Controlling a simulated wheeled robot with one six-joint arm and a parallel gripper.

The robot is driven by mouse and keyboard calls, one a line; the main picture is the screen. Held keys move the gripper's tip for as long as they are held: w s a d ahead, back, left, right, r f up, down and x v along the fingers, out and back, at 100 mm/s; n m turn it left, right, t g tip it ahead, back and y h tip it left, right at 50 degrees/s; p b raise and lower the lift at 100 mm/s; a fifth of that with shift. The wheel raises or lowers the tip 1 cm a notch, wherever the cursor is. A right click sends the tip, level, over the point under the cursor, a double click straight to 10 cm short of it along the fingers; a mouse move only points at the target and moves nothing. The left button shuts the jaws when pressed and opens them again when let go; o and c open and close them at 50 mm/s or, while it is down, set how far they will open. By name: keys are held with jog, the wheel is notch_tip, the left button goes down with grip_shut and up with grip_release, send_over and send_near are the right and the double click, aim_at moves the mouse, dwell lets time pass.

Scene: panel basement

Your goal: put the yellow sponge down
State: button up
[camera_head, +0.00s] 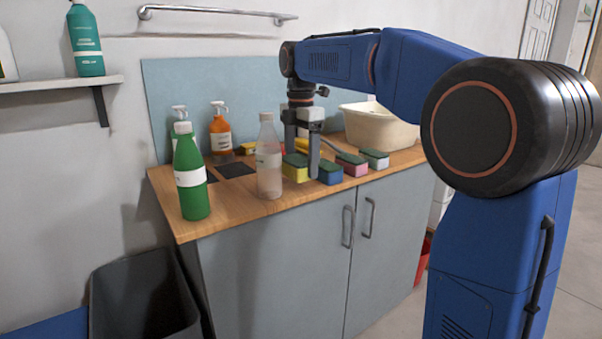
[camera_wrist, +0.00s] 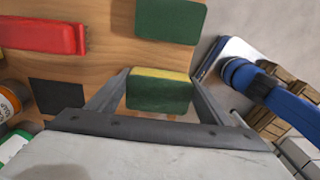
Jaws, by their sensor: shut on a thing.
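The yellow sponge (camera_head: 295,174) has a green scouring top and is near the front of the wooden counter (camera_head: 233,201). My gripper (camera_head: 303,163) points down, with its two fingers shut on this sponge. In the wrist view, the sponge (camera_wrist: 158,92) sits between the fingers, its green face and a yellow strip showing. It is at or just above the counter; I cannot tell whether it touches. A blue sponge (camera_head: 329,175) with a green top is close to its right.
A pink sponge (camera_head: 352,168) and a white sponge (camera_head: 375,162) continue the row rightwards. A clear bottle (camera_head: 268,165) stands close on the left, with a green bottle (camera_head: 190,178) farther left. A cream basin (camera_head: 378,130) stands behind. A red object (camera_wrist: 40,36) lies nearby.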

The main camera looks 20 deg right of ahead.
aim_at(301, 158)
jog(key=shift+f, duration=1.65)
jog(key=o, duration=1.2)
jog(key=shift+f, duration=0.1)
notch_tip(301, 158, up, 12)
jog(key=shift+r, duration=0.15)
